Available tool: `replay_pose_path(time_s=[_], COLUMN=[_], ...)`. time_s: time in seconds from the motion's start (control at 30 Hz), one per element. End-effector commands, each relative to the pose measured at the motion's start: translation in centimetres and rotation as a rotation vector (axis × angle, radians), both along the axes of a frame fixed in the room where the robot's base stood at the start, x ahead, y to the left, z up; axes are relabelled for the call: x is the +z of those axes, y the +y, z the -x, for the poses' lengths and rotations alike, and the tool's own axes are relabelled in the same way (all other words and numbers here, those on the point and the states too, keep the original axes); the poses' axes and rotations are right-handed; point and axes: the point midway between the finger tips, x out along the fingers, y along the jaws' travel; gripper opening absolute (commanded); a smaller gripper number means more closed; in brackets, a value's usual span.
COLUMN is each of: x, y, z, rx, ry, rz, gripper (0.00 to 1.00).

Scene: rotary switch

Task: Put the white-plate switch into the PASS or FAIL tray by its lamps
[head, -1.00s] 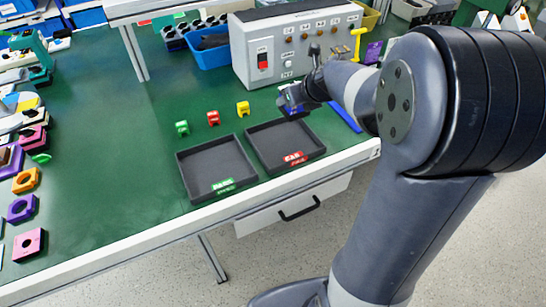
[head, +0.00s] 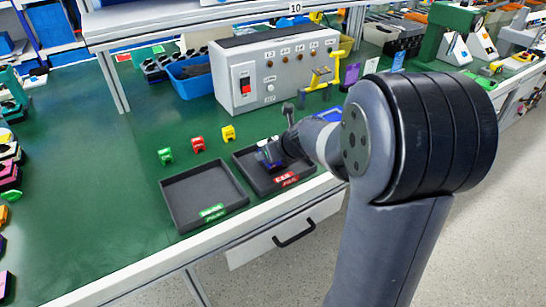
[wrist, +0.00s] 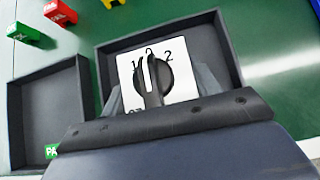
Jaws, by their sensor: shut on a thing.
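The white-plate switch (wrist: 126,72) has a black knob and the numbers 1, 0 and 2 showing in the wrist view. My gripper (wrist: 160,88) is shut on it, one finger on each side of the plate. In the head view my gripper (head: 272,154) is over the FAIL tray (head: 246,172), a dark tray with a red label. I cannot tell whether the switch touches the tray floor. The PASS tray (head: 178,204), with a green label, is empty to the left. The grey tester (head: 238,93) behind has a row of lamps; I cannot tell whether any is lit.
Green (head: 165,156), red (head: 198,144) and yellow (head: 228,132) small blocks stand behind the trays. A blue bin (head: 192,83) is left of the tester.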

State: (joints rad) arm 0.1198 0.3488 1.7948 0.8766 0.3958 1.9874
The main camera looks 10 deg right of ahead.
Motion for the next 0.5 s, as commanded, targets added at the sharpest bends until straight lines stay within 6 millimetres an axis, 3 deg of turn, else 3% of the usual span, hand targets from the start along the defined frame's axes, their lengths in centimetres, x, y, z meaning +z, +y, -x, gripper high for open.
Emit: replay_pose_path(time_s=[0.4, 0.43, 0.5], x=[-0.48, -0.38, -0.35], y=[-0.01, 0.00, 0.00], z=[-0.02, 0.00, 0.00], rx=[0.000, 0.000, 0.000], ry=[-0.001, -0.001, 0.000], rz=[0.000, 0.000, 0.000], gripper=[0.31, 0.60, 0.66])
